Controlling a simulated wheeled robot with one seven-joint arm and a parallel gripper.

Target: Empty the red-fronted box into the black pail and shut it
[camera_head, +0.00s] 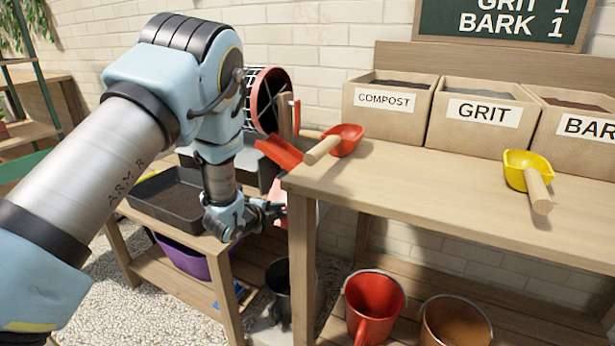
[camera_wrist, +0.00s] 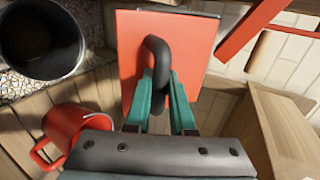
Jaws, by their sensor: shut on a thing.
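The red front (camera_wrist: 190,45) of the box fills the upper middle of the wrist view, with a black looped handle (camera_wrist: 158,45) on it. My gripper (camera_wrist: 161,92) has its teal fingers closed on this handle. In the head view my gripper (camera_head: 271,211) is low, left of the bench's front leg, and the box is mostly hidden there. The black pail (camera_head: 283,290) stands on the ground below and right of my gripper. It also shows at the upper left of the wrist view (camera_wrist: 45,45). The inside of the box is not visible.
On the bench are a red scoop (camera_head: 345,140), a yellow scoop (camera_head: 528,170) and wooden bins. A dark tray (camera_head: 168,198) lies on the low table at left.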

